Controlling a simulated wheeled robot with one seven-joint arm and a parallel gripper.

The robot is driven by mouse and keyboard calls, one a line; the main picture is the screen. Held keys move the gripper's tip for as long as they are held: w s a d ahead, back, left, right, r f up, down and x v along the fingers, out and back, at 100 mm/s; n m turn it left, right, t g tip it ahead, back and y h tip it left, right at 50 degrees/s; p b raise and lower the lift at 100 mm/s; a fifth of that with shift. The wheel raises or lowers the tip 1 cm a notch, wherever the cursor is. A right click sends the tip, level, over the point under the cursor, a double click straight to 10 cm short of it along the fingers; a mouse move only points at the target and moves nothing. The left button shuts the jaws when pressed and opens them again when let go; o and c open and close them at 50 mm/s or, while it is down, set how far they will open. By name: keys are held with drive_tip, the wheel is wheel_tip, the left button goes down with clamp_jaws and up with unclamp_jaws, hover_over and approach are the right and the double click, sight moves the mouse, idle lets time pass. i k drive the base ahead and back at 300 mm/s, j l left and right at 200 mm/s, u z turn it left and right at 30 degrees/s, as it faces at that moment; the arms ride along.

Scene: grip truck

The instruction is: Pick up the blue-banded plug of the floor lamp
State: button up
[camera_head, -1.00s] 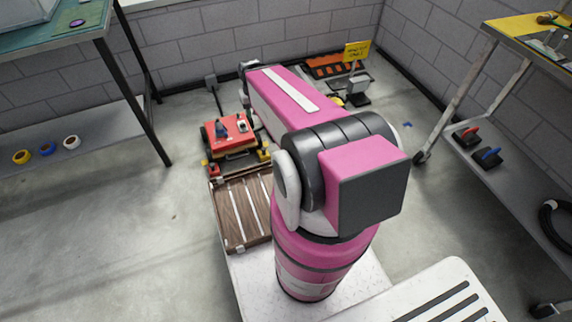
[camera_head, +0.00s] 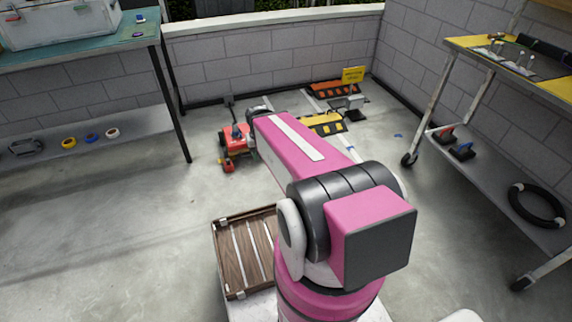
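I cannot make out a blue-banded plug in this view. A low grey fixture (camera_head: 355,101) on a dark base, by the back wall, may be the floor lamp; it is too small to be sure. My pink arm reaches forward over the floor, and its far end is beside a red cart (camera_head: 228,145). My gripper is not visible, so whether it is open or holds something does not show. The arm also covers part of the floor and the cart's right side.
A yellow-and-black ramp (camera_head: 322,124) and an orange-and-black ramp (camera_head: 333,89) lie near a yellow sign (camera_head: 353,75). A workbench (camera_head: 80,52) stands left, and a wheeled table (camera_head: 462,48) right. Open floor lies at left and between arm and table.

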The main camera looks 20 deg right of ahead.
sight(235, 130)
drive_tip(key=i+l, duration=0.2)
drive_tip(key=i+j+z, duration=0.2)
drive_tip(key=i, duration=0.3)
drive_tip(key=i+j+z, duration=0.25)
drive_tip(key=i, duration=0.2)
drive_tip(key=i+j+z, duration=0.1)
drive_tip(key=j, duration=0.4)
drive_tip(key=i+j+z, duration=0.1)
drive_tip(key=j, duration=0.4)
drive_tip(key=i+j+z, duration=0.1)
drive_tip(key=j, duration=0.45)
drive_tip(key=i, duration=0.05)
